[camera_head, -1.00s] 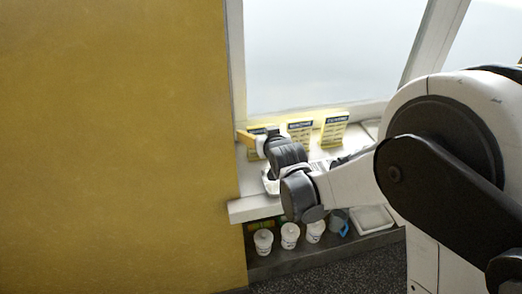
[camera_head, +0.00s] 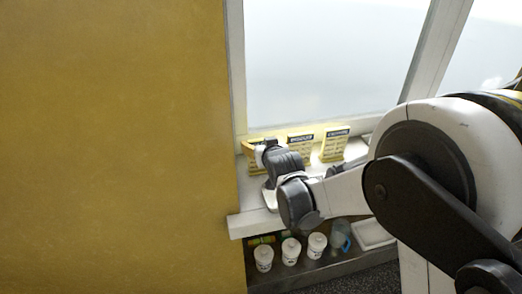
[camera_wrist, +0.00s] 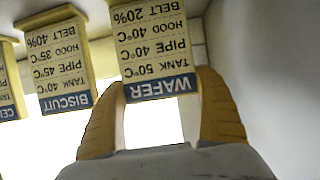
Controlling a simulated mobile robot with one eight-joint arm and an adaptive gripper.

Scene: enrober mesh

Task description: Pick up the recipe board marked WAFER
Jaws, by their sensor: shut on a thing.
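The WAFER recipe board (camera_wrist: 155,45) is a cream and yellow card with a blue title band, upside down in the wrist view. My gripper (camera_wrist: 160,84) has its two tan fingers at the board's side edges near the title band and is shut on it. In the head view my gripper (camera_head: 260,152) is at the leftmost board (camera_head: 254,165), which it partly hides. Whether the board is off the sill cannot be told.
The BISCUIT board (camera_wrist: 60,60) and a third board (camera_wrist: 8,85) stand beside it. The white sill (camera_head: 250,224) meets a window behind and a yellow wall (camera_head: 120,150) close on the left. White tubs (camera_head: 290,250) and a blue-grey jug (camera_head: 340,236) stand on a lower shelf.

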